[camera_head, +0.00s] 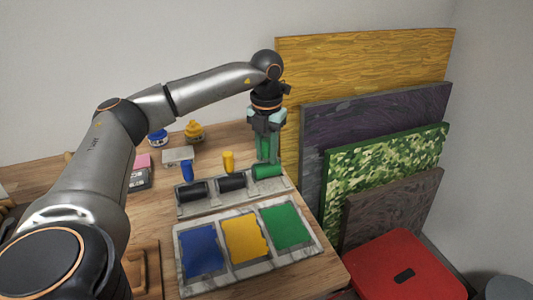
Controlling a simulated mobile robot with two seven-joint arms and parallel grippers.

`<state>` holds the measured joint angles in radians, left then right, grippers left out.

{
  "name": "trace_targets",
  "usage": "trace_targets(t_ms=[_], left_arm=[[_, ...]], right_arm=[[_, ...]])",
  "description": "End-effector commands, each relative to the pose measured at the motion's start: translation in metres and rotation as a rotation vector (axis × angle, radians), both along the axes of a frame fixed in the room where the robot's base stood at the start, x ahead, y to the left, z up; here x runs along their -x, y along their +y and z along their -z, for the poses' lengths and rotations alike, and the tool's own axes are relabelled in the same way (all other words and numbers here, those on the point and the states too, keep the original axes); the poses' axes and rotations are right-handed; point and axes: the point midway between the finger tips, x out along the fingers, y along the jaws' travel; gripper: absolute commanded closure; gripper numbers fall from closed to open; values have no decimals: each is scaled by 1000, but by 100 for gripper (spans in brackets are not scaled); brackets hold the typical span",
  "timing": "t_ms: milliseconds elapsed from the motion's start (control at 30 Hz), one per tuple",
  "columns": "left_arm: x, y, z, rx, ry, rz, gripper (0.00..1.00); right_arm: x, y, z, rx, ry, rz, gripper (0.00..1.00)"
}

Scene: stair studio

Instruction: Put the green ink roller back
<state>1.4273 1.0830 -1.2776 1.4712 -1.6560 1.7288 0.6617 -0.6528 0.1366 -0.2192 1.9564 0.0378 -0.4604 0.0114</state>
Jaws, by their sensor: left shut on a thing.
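My left gripper (266,124) points down and is shut on the handle of the green ink roller (267,171). The roller is upright, its green drum low at the right end of the grey speckled rack (215,203). I cannot tell whether the drum touches the rack or hangs just above it. The blue-handled roller (187,171) and the yellow-handled roller (228,161) stand in the rack to its left, with black drums. My right gripper is not in view.
An ink tray with blue, yellow and green pads (285,227) lies in front of the rack. Ink jars (194,131) and small blocks stand at the back left. Large panels (375,105) lean on the wall at right, near a red box (400,270).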

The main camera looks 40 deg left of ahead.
Motion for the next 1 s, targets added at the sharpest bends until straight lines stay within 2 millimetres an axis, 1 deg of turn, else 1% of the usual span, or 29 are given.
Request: trace_targets(t_ms=[67,333,667,700,933,1000], left_arm=[[0,0,5,0,-2,-1,100],[0,0,6,1,-2,-1,100],[0,0,16,1,-2,-1,100],[0,0,16,1,-2,-1,66],[0,0,15,2,-2,-1,40],[0,0,15,2,-2,-1,40]], right_arm=[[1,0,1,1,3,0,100],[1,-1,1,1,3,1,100],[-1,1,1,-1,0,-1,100],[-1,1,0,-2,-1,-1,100],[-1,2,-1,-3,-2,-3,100],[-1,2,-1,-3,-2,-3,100]])
